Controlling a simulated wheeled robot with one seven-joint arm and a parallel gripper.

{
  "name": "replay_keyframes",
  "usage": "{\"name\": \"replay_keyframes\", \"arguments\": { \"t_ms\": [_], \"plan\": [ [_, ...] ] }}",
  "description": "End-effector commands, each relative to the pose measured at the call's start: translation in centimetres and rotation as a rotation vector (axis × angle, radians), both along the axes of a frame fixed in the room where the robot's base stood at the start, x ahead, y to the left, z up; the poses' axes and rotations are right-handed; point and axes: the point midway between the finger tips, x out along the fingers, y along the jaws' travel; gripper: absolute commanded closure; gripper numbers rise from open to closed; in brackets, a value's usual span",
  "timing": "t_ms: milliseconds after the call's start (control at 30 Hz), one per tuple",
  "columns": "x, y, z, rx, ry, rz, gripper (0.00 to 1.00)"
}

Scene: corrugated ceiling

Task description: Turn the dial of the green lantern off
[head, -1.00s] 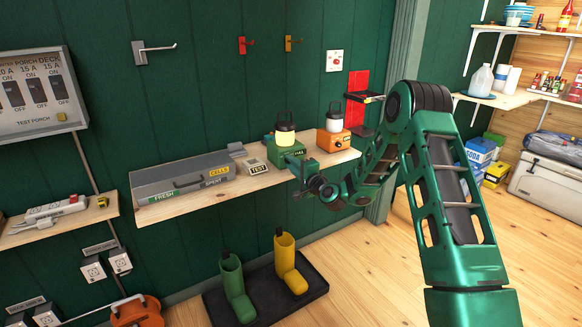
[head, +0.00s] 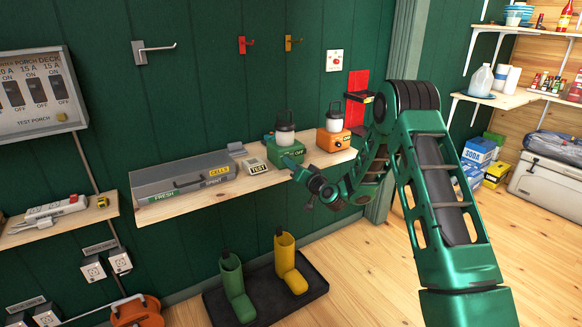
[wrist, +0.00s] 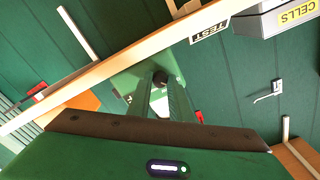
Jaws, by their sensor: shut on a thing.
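The dark dial (wrist: 160,77) is at the fingertips. My gripper (head: 291,162) reaches the lantern's front face, and its two fingers (wrist: 161,88) are shut on the dial. The fingers hide part of the dial.
An orange lantern (head: 333,139) stands just right on the same shelf (head: 228,188). A small TEST box (head: 256,166) and a grey cell box (head: 185,178) sit to the left. Boots on a black tray (head: 265,310) are below.

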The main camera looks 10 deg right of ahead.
Motion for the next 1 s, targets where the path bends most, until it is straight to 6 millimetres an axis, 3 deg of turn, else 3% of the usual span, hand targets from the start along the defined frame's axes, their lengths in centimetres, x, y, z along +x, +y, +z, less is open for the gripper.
{"name": "replay_keyframes", "arguments": {
  "t_ms": [433, 1000],
  "plan": [
    [-0.17, -0.03, -0.71, -0.285, -0.07, 0.003, 1.0],
    [-0.18, -0.09, -0.82, -0.359, -0.089, 0.003, 1.0]
  ]
}}
